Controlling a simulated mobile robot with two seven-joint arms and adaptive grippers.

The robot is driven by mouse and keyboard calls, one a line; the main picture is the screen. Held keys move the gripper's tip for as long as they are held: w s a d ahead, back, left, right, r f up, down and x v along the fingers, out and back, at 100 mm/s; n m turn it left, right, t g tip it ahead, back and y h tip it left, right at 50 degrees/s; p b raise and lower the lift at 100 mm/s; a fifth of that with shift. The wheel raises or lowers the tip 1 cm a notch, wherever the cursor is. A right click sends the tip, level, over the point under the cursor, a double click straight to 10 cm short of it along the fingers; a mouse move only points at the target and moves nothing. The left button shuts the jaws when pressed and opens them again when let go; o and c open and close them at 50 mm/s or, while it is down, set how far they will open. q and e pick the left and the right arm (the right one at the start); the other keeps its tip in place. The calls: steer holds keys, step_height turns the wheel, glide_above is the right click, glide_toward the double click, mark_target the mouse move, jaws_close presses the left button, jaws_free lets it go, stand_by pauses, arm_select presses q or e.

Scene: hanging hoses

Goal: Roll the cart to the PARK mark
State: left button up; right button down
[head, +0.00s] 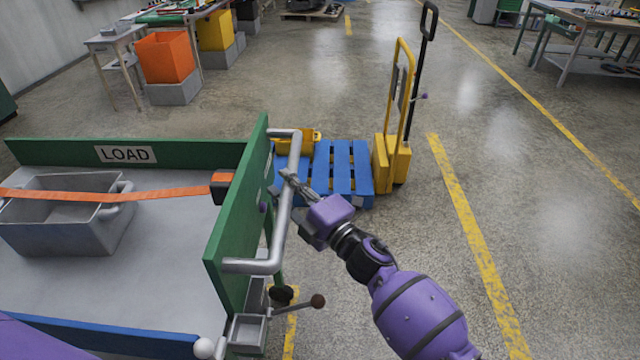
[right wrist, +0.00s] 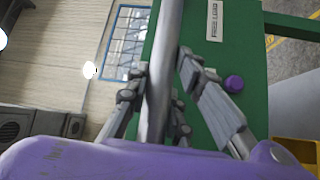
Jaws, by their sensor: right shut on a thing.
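The cart (head: 228,225) stands at the left, with green end panels, a grey deck and a LOAD label. Its silver bar handle (head: 280,225) sticks out on the right side of the near green panel. My right gripper (head: 292,186) is shut on the upper part of this handle. In the right wrist view, the fingers (right wrist: 160,95) lie on both sides of the bar (right wrist: 163,60). My left gripper is out of view. I see no PARK lettering in these frames.
A grey bin (head: 65,215) sits on the cart under an orange strap (head: 150,193). A blue pallet (head: 340,170) with a yellow pallet truck (head: 392,155) stands just beyond the handle. A lever (head: 300,303) juts out below the handle. Floor to the right is clear, with yellow lines (head: 470,235).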

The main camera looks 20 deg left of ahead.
steer(key=shift+s+a, duration=0.3)
steer(key=shift+a, duration=0.65)
steer(key=shift+s+a, duration=0.3)
steer(key=shift+a, duration=0.6)
steer(key=c, duration=1.5)
jaws_free()
steer(key=shift+c, duration=0.2)
steer(key=v, duration=1.2)
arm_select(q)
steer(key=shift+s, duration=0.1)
